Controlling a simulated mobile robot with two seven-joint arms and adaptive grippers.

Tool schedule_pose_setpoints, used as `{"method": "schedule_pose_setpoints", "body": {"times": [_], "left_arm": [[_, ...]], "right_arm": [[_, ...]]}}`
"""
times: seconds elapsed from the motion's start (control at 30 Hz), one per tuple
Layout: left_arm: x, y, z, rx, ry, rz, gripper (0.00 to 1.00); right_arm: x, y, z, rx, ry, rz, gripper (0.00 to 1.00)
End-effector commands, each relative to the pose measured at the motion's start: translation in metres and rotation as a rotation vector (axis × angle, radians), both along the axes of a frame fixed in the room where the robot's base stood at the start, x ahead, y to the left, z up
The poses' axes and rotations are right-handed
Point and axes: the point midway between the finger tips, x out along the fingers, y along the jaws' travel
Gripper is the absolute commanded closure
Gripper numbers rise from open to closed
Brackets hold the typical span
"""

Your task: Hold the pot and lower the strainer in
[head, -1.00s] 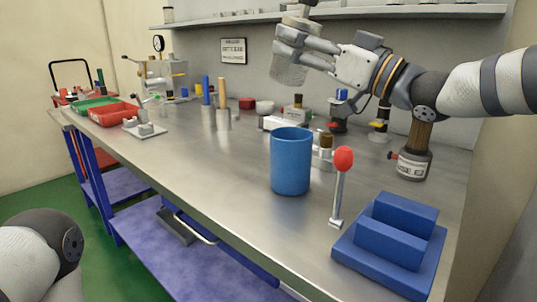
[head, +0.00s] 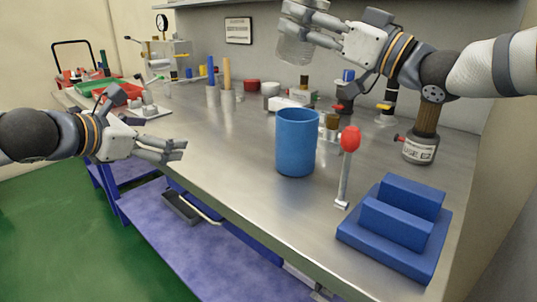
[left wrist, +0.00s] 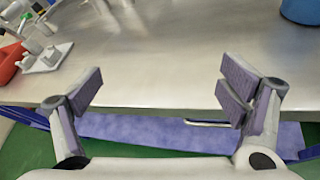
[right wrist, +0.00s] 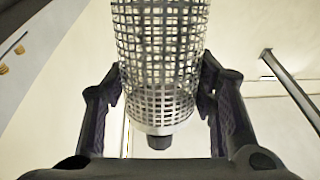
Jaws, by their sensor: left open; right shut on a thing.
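The pot is a blue open-topped cylinder (head: 296,145) standing upright on the metal bench; its edge also shows at the top right of the left wrist view (left wrist: 302,10). My left gripper (head: 180,150) is open and empty, left of the pot and apart from it, by the bench's front edge. It also shows in the left wrist view (left wrist: 165,90). The strainer is a grey mesh cylinder (right wrist: 160,60) between the fingers of my right gripper (right wrist: 160,105), which is shut on it. In the head view the strainer (head: 296,45) is high above the bench, above the pot and apart from it.
A red-knobbed lever (head: 349,142) stands just right of the pot. A blue stepped block (head: 400,225) lies at the front right. The bench front (head: 215,165) left of the pot is clear.

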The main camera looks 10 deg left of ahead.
Motion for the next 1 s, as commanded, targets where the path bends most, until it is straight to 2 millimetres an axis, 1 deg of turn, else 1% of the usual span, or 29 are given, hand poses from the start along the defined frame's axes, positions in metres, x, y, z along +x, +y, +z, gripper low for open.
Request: {"method": "schedule_pose_setpoints", "body": {"times": [0.03,0.07,0.1,0.17,0.2,0.23,0.27,0.3,0.43,0.5,0.6,0.67,0.77,0.87,1.0], "left_arm": [[-0.012,-0.036,0.015,-0.038,0.007,-0.019,0.1],[-0.02,-0.056,0.024,-0.064,0.012,-0.024,0.1],[-0.033,-0.083,0.035,-0.097,0.017,-0.03,0.1],[-0.056,-0.122,0.048,-0.142,0.019,-0.036,0.1],[-0.073,-0.148,0.055,-0.175,0.014,-0.037,0.1],[-0.086,-0.167,0.057,-0.202,0.005,-0.037,0.1],[-0.095,-0.182,0.057,-0.231,-0.011,-0.029,0.1],[-0.098,-0.197,0.051,-0.272,-0.044,-0.016,0.1],[-0.079,-0.214,0.025,-0.361,-0.148,0.011,0.1],[-0.073,-0.22,0.014,-0.394,-0.19,0.007,0.1],[-0.07,-0.226,0.006,-0.426,-0.227,-0.006,0.1],[-0.069,-0.229,0.004,-0.435,-0.24,-0.01,0.1],[-0.058,-0.234,0.004,-0.439,-0.248,-0.013,0.1],[-0.037,-0.242,0.004,-0.438,-0.249,-0.013,0.1],[-0.005,-0.256,0.004,-0.437,-0.248,-0.011,0.1]], "right_arm": [[0.0,0.0,0.0,0.0,0.0,0.0,0.82],[0.0,0.0,0.0,0.0,0.0,0.0,0.82],[0.0,0.0,0.0,0.0,0.0,0.0,0.82],[0.0,0.0,0.0,0.0,0.0,0.0,0.82],[0.0,0.0,0.0,0.0,0.0,0.0,0.82],[0.0,0.0,0.0,0.0,0.0,0.0,0.82],[0.0,0.0,0.0,0.0,0.0,0.0,0.82],[0.0,0.0,0.0,0.0,0.0,0.0,0.82],[0.0,0.0,-0.001,0.001,0.001,0.0,0.82],[0.0,0.0,-0.001,0.001,0.001,0.0,0.82],[0.0,0.0,0.0,0.0,0.0,0.0,0.82],[0.0,0.0,0.0,0.0,0.0,0.0,0.82],[0.0,0.0,0.0,0.001,-0.001,0.0,0.82],[0.0,0.0,0.0,0.0,0.0,0.0,0.82],[0.0,0.0,0.0,0.0,0.0,0.0,0.82]]}}
